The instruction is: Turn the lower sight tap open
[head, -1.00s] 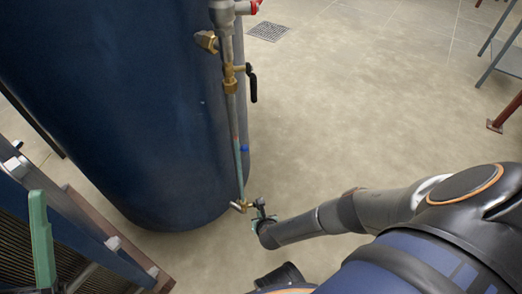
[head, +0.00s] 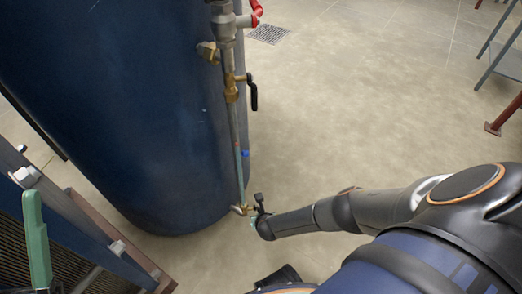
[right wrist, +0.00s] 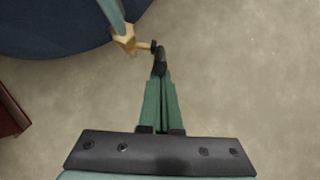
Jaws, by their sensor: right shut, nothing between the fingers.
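The lower sight tap (head: 240,209) is a brass fitting at the foot of the thin sight tube, beside the blue tank. It also shows in the right wrist view (right wrist: 125,42). Its black handle (head: 259,199) stands on the right of the brass. My right gripper (head: 257,222) is low on the right side of the tap. In the right wrist view its green fingers (right wrist: 160,82) are shut together, with their tips at the near end of the black handle (right wrist: 159,60); contact is unclear.
The blue tank (head: 120,110) fills the left. The sight tube (head: 237,135) runs up to an upper brass tap (head: 231,85) with a hanging black lever (head: 253,96). A plate exchanger frame (head: 85,240) stands at lower left.

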